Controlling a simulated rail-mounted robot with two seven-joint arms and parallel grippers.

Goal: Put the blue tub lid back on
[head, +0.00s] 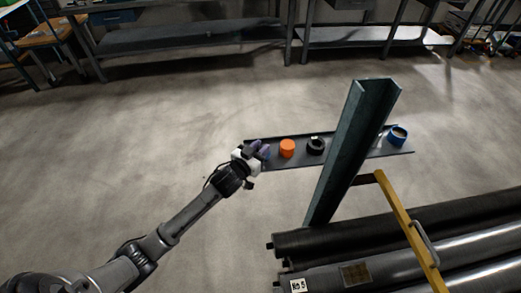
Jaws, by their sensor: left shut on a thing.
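The blue tub (398,135) stands at the right end of a long narrow grey shelf. Its top looks open, with something brownish inside. My left gripper (257,153) is at the shelf's left end, far from the tub, and is shut on a small purple-blue thing (264,151). The thing is partly hidden by the fingers, and I cannot tell for sure whether it is the tub's lid. No other lid shows clearly. My right gripper is not in view.
On the grey shelf (365,154) stand an orange cylinder (287,148) and a black round thing (316,145). A tall green-grey steel beam (350,150) rises in front of the shelf, left of the tub. Dark rolls (340,243) and a yellow bar (402,222) fill the lower right.

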